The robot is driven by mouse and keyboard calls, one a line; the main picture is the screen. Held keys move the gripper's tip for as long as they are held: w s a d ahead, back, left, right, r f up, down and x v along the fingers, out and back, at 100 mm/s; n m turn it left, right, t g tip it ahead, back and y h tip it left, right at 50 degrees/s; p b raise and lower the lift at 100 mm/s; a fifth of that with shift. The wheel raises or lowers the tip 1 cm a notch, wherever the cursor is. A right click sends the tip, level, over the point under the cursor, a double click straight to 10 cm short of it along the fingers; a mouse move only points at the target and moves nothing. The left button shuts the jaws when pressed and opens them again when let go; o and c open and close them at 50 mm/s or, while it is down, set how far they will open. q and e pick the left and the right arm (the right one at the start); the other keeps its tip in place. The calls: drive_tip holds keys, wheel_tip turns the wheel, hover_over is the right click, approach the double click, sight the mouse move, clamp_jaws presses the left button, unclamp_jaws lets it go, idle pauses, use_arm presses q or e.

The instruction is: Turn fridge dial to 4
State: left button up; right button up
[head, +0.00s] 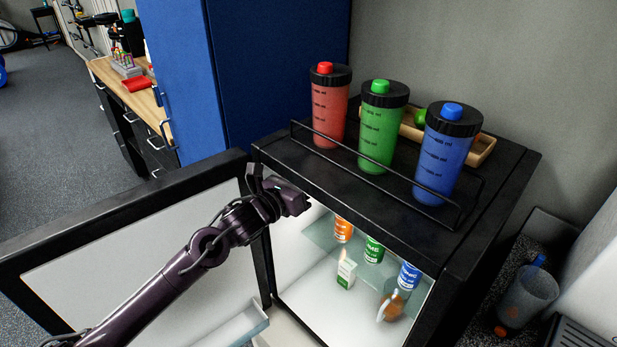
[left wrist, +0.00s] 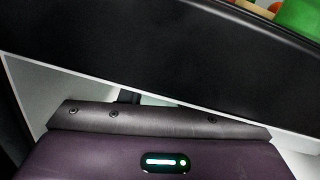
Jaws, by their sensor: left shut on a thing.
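The black mini fridge (head: 385,215) stands with its door (head: 150,235) swung open to the left and its white inside lit. My left gripper (head: 303,207) reaches into the top of the opening, just under the front edge of the fridge top. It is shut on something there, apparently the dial. The dial and its numbers are hidden, so its setting cannot be read. In the left wrist view, my gripper body fills the bottom, and a small dark piece (left wrist: 130,97) shows past its edge, below the black fridge edge (left wrist: 150,45). My right gripper is not in view.
Red (head: 330,110), green (head: 382,130) and blue (head: 444,155) shaker bottles stand on the fridge top behind a low rail, by a wooden tray (head: 483,149). Several small bottles and a carton (head: 346,273) are inside. A blue cabinet (head: 270,60) stands behind.

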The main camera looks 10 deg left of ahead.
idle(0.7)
use_arm(q)
drive_tip(key=o, duration=1)
drive_tip(key=shift+c, duration=0.2)
drive_tip(key=b+v, duration=0.2)
drive_tip(key=v, duration=0.5)
drive_tip(key=shift+s+a, duration=0.2)
drive_tip(key=shift+s, duration=0.15)
